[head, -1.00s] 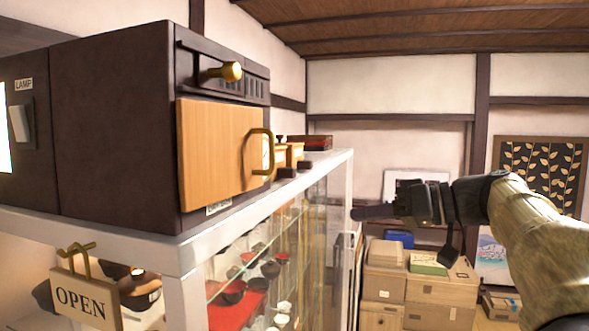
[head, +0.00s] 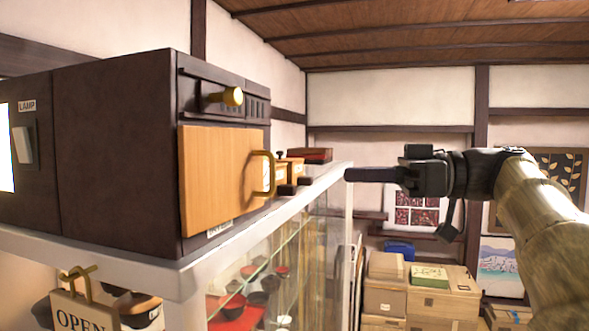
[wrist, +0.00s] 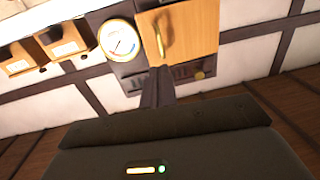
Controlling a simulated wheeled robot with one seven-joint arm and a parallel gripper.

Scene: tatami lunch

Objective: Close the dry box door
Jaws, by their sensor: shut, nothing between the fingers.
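The dry box (head: 115,150) is a dark brown box on a white-framed glass case. Its light wooden door (head: 215,180) has a brass handle (head: 268,174) on its right side. The door seems to stand ajar: it hides a round gauge (wrist: 118,42) that shows beside it in the wrist view. There the door (wrist: 195,30) and handle (wrist: 160,35) appear upside down. My gripper (head: 348,174) is shut and empty, pointing left, to the right of the handle and apart from it. Its fingers also show in the wrist view (wrist: 157,78). The inside of the box is hidden.
A brass knob (head: 233,96) sticks out above the door. Small lidded boxes (head: 290,170) stand right of the dry box on the case (head: 330,176). An OPEN sign (head: 80,312) hangs at lower left. Cardboard boxes (head: 440,295) are stacked on the right.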

